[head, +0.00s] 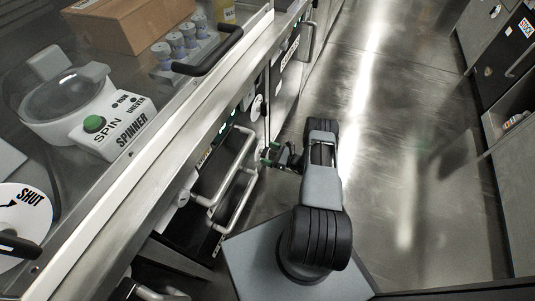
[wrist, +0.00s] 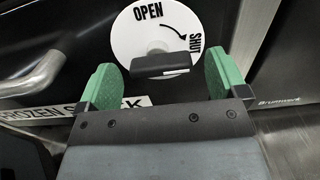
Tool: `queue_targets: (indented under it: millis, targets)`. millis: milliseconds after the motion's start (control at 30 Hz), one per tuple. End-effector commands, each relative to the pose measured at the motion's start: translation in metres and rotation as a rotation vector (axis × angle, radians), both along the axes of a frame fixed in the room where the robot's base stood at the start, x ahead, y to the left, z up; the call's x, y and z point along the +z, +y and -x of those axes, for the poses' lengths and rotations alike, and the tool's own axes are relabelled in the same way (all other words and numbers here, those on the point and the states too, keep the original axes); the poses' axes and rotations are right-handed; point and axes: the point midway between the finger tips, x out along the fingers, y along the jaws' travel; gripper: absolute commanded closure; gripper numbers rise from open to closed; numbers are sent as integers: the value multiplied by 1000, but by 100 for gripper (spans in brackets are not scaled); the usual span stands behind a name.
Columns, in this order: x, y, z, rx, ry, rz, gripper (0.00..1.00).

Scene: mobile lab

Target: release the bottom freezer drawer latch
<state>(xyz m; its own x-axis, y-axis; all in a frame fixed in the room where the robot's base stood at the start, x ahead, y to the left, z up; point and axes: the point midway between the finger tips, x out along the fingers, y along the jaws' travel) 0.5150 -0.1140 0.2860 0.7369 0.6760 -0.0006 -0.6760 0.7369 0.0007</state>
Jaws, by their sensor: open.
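The latch is a round white dial (wrist: 127,40) marked OPEN at its top and SHUT at its right, with a curved arrow between the words. A black bar handle (wrist: 155,65) lies almost level across its lower middle, its right end by the SHUT mark. My gripper (wrist: 165,80) is open in the wrist view, its green fingers to the left and right of the handle, with a gap on each side. The handle is not gripped. In the head view my gripper (head: 268,155) is low beside the cabinet front; which dial it faces is hard to tell there.
A label (wrist: 75,122), partly hidden, begins with FROZEN. A metal bar handle (wrist: 35,75) stands out left of the dial. Pale rail handles (head: 232,185) jut from the cabinet near my arm. The floor aisle (head: 390,150) to the right is clear.

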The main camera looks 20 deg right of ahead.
Motion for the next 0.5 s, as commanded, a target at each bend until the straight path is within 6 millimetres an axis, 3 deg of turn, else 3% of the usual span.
queue_targets:
  millis: [500]
  targets:
    - [0, 7, -7, 0, 0, 0, 11]
